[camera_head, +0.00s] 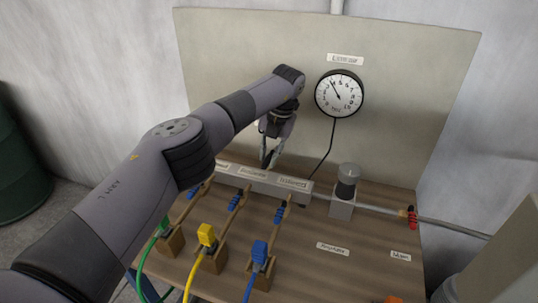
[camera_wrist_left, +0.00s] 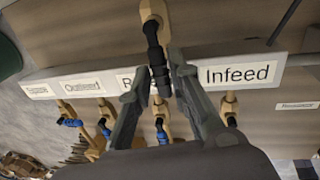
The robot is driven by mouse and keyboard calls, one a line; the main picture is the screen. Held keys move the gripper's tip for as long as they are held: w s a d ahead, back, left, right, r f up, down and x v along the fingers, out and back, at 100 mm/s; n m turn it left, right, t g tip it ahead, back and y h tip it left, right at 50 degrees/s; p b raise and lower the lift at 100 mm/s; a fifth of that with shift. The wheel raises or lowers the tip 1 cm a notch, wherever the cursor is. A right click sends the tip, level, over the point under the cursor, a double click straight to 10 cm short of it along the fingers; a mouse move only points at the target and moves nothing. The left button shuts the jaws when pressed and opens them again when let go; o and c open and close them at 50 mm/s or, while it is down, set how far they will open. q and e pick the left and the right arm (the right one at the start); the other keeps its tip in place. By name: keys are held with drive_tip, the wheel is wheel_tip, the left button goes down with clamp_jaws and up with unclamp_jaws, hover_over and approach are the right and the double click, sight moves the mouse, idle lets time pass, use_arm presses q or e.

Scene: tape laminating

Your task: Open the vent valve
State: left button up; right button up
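A black-handled valve on a brass fitting (camera_wrist_left: 155,55) rises from the back of the grey manifold (camera_wrist_left: 290,70) in the left wrist view, between the "R..." and "Infeed" labels. I cannot read a vent label on it, and the left arm hides it in the head view. My left gripper (camera_wrist_left: 160,72) has one finger on each side of the black handle. The fingers stand apart with the handle in the gap; I see no clear contact on both sides. In the head view the left gripper (camera_head: 268,162) is behind the manifold (camera_head: 260,184), pointing down. My right gripper is not in view.
A round gauge (camera_head: 339,93) hangs on the back panel. Blue-handled valves (camera_head: 281,211) line the manifold's front, with green, yellow and blue hoses below. A grey regulator (camera_head: 345,190) and red valve (camera_head: 411,217) sit to the right. The board's lower right is mostly clear.

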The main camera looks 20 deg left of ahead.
use_arm(q)
drive_tip(key=o, duration=0.3)
drive_tip(key=shift+f, duration=0.1)
wheel_tip(320, 180, up, 12)
drive_tip(key=d, duration=0.2)
drive_tip(key=shift+s+d, duration=0.15)
drive_tip(key=shift+f, duration=0.15)
idle(0.6)
